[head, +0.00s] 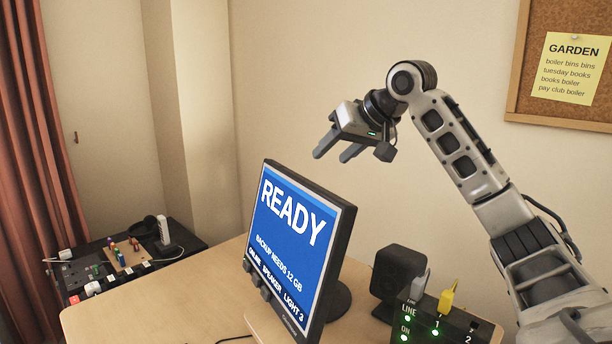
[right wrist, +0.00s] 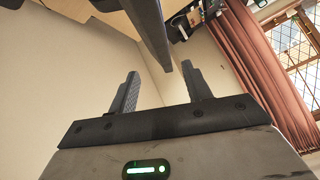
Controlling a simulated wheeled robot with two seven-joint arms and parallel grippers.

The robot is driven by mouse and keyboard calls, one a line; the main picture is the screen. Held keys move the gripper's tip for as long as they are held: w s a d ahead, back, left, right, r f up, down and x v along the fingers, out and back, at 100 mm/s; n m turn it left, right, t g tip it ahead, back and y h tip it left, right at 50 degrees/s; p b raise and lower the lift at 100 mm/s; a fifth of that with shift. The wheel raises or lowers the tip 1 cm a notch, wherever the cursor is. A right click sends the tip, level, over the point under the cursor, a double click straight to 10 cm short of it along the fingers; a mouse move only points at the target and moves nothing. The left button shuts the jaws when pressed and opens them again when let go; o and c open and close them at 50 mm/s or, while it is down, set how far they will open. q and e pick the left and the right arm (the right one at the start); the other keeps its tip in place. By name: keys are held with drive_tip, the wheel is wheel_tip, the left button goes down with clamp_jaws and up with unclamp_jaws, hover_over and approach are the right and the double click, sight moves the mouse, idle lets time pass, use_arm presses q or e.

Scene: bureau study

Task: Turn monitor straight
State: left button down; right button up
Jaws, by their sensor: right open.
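The monitor (head: 297,231) stands on the desk on a round dark base. Its blue screen reads "READY" and "BACKUP NEEDS 12 GB", and it faces obliquely toward the left of the head view. My right gripper (head: 332,154) is open and empty, above the monitor's top edge in the picture, with its fingers pointing left and down. In the right wrist view the open fingers (right wrist: 160,70) show with a long dark edge, which looks like the monitor's (right wrist: 152,28), near and partly between them. I cannot tell whether they touch. My left gripper is not in view.
A dark speaker (head: 399,276) and a black box with plugs and green lights (head: 447,322) stand right of the monitor. The desk (head: 165,299) is clear at left. A low dark unit with small items (head: 75,272) lies beyond. A corkboard (head: 560,115) hangs on the wall.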

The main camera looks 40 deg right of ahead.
sight(305, 179)
drive_tip(key=p+x, duration=0.1)
drive_tip(key=x, duration=0.8)
drive_tip(key=shift+w+f, duration=0.2)
drive_tip(key=shift+w, duration=0.1)
drive_tip(key=shift+w+a+f+p, duration=0.1)
drive_tip(key=shift+w+f+p, duration=0.2)
drive_tip(key=shift+w+f, duration=0.1)
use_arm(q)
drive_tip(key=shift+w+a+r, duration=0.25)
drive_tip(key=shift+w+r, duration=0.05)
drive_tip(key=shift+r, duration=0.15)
